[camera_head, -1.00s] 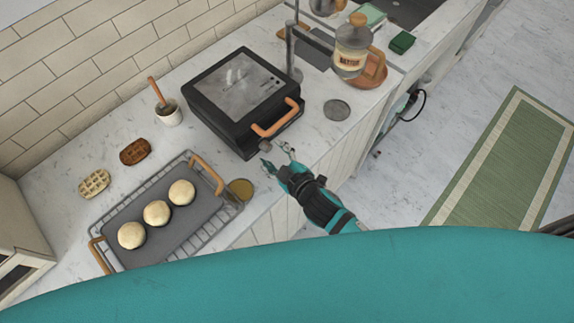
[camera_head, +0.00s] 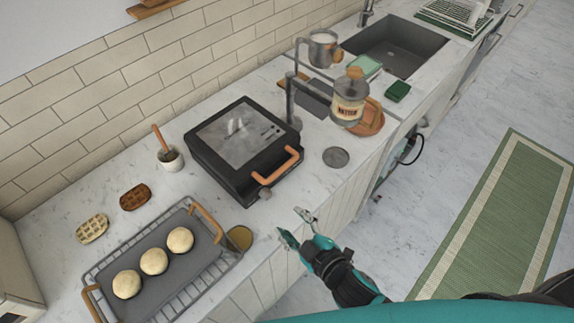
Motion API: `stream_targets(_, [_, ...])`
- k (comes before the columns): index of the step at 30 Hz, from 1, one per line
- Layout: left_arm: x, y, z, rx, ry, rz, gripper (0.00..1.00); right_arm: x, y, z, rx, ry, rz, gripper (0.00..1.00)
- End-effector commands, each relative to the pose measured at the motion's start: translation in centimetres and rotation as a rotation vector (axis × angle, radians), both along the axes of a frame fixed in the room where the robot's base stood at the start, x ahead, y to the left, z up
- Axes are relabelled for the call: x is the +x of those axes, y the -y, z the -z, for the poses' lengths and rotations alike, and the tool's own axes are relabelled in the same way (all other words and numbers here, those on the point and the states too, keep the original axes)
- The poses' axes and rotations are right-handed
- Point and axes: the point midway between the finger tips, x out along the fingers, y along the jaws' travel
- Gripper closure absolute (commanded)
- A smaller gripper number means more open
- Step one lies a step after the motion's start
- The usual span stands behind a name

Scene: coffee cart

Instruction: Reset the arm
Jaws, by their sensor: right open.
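My right gripper (camera_head: 296,228) is open and empty. It hangs over the front edge of the counter, to the lower right of the black waffle maker and right of the wire rack. Its wrist and arm run down to the lower right, partly hidden by my teal body at the bottom of the picture. My left gripper is not in view.
The closed waffle maker (camera_head: 240,145) with an orange handle stands behind the gripper. A tray (camera_head: 205,245) with three dough balls sits on a wire rack. A batter jar (camera_head: 349,100), waffles (camera_head: 135,197) and a mug (camera_head: 171,160) stand farther off.

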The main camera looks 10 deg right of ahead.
Motion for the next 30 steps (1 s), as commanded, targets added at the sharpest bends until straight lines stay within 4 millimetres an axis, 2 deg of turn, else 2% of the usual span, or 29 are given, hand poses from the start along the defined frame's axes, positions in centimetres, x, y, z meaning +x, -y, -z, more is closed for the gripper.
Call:
stream_targets(5, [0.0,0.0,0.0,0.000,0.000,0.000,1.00,0.0,0.0,0.0,0.000,-0.001,0.001,0.50])
stream_targets(8, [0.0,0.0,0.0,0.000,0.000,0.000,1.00,0.2,0.7,-0.1,0.005,-0.024,0.036,0.50])
stream_targets(11, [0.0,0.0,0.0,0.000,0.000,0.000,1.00,0.5,2.9,-0.2,0.024,-0.107,0.146,0.50])
stream_targets(13, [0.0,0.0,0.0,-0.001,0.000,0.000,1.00,0.2,5.4,-0.1,0.045,-0.209,0.262,0.50])
stream_targets(15, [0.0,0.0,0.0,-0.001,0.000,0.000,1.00,-0.7,7.6,0.1,0.073,-0.324,0.372,0.50])
stream_targets(19, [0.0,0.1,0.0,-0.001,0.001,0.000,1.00,-3.1,10.2,0.3,0.115,-0.506,0.512,0.50])
stream_targets(24, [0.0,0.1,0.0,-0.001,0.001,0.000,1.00,-6.3,11.8,0.3,0.150,-0.682,0.616,0.50])
stream_targets(30, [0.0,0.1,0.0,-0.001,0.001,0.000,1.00,-9.8,12.7,-0.3,0.180,-0.852,0.691,0.50])
